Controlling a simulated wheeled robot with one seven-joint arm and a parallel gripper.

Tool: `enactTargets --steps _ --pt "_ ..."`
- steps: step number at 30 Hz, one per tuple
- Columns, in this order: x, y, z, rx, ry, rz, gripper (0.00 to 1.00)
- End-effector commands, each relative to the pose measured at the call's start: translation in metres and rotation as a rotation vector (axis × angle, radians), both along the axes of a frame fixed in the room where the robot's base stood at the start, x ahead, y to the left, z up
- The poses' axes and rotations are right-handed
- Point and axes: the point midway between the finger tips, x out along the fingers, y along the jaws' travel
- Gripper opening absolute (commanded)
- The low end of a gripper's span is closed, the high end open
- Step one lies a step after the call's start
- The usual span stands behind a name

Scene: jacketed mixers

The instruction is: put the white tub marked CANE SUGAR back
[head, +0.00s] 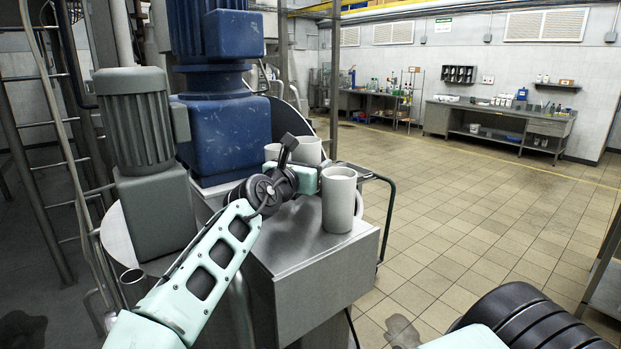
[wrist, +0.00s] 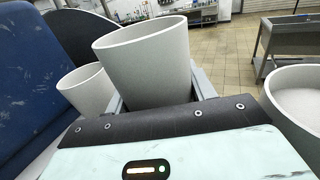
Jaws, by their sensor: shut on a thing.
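My gripper (head: 304,174) is at the top of a grey metal cabinet (head: 312,268), shut on a white tub (wrist: 142,62) that stands up between its two fingers. In the head view this held tub (head: 309,149) shows behind the gripper and looks upright; whether it touches the cabinet top is hidden. A second white tub (head: 339,203) stands on the cabinet top to the right of the gripper. A third white tub (wrist: 86,90) is to the left of the held one. No marking is readable on any tub, so I cannot tell which is CANE SUGAR.
A large blue motor housing (head: 222,135) rises close on the left, with a grey motor (head: 140,120) beside it. A dark rail (head: 388,215) runs by the cabinet's right side. Tiled floor (head: 480,200) is open to the right. A bench (head: 500,122) stands at the far wall.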

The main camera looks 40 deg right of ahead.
Motion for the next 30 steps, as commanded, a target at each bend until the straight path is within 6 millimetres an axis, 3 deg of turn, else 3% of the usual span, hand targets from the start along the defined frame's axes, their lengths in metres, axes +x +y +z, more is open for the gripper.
enactTargets --steps 9,21,22,24,30 --pt "0.000 0.000 -0.034 -0.004 0.004 0.000 0.22" --pt "0.000 0.000 -0.040 0.000 0.001 0.000 0.22" --pt "0.000 0.000 -0.040 -0.001 0.002 0.000 0.57" --pt "0.000 0.000 -0.039 0.000 0.001 0.000 0.76" --pt "0.000 0.000 -0.039 -0.001 0.002 0.000 0.76"
